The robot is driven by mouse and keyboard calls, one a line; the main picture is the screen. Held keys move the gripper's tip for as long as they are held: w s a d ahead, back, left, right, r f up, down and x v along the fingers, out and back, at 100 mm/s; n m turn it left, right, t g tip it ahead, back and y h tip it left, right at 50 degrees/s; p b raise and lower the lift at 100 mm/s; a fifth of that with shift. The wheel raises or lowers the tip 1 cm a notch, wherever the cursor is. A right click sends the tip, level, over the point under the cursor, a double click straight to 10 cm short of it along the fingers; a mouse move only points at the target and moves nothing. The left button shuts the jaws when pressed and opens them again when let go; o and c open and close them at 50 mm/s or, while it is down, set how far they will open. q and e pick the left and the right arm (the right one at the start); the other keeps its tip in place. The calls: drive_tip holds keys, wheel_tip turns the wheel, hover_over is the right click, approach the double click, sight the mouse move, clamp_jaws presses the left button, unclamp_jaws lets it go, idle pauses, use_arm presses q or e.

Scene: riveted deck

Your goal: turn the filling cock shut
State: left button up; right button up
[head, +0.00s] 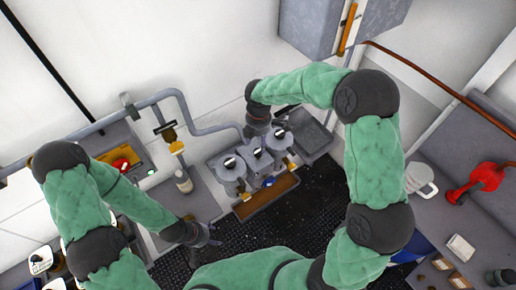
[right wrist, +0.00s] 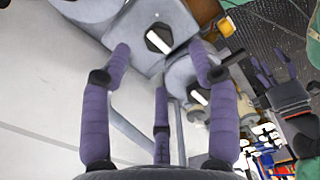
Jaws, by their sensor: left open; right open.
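A brass cock with a dark bar handle (head: 168,132) sits on the grey pipe at left centre in the head view, above a pale bottle; I cannot tell for sure that it is the filling cock. A grey unit (head: 256,160) right of it carries black round knobs with white bars. Two of these knobs show in the right wrist view, one on a grey box (right wrist: 159,40) and one on a cylinder (right wrist: 199,97). My right gripper (head: 262,126) is open and empty, close above this unit, its fingers (right wrist: 160,80) spread. My left gripper (head: 208,236) is open, low left, apart from both.
A pale bottle (head: 184,181) stands on the left ledge. A grey cabinet (head: 325,25) hangs above. A red can (head: 483,180) and a white mug (head: 421,179) are at right. A brown tray (head: 266,197) fronts the unit. Dark studded floor (head: 300,215) is clear.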

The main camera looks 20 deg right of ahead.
sight(258, 151)
wheel_tip(258, 151, down, 7)
drive_tip(key=shift+w+r, duration=0.1)
drive_tip(key=shift+r, duration=0.1)
